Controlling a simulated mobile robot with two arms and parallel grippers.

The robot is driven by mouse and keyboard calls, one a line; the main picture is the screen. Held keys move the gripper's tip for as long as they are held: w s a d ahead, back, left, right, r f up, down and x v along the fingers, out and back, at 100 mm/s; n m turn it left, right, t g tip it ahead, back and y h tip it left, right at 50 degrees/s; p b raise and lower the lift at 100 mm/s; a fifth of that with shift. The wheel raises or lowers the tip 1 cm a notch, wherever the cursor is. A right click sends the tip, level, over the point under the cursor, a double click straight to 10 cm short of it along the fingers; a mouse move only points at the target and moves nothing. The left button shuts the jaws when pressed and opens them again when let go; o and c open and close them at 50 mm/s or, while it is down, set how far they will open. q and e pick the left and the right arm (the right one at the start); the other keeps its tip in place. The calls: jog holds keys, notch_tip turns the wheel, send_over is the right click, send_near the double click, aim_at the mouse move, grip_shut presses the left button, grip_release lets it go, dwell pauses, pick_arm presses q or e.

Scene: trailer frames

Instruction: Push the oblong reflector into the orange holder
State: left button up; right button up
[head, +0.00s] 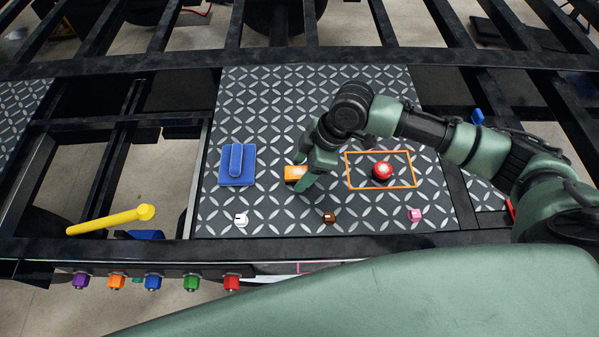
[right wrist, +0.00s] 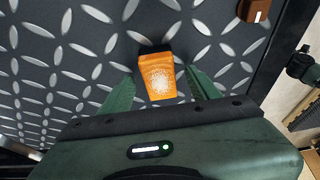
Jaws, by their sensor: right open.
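An orange block (head: 293,173) with a pale starburst mark lies on the dark patterned plate; I cannot tell if it is the oblong reflector. It also shows in the right wrist view (right wrist: 158,80), between the fingertips, with gaps on both sides. My right gripper (head: 304,180) is open and low over the plate at this block, hiding part of it in the head view. A small orange piece (head: 117,282) sits on the front rail among other coloured pieces; whether it is the orange holder is unclear. My left gripper is not in view.
A blue square with an oblong blue top (head: 236,160) is left on the plate. A red dome (head: 382,170) sits inside an orange outline at right. Small white (head: 241,218), brown (head: 329,217) and pink (head: 415,215) cubes line the front. A yellow bar (head: 110,219) is left.

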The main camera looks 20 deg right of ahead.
aim_at(302, 171)
grip_shut()
notch_tip(302, 171, up, 20)
jog(key=b, duration=0.2)
dwell(0.5)
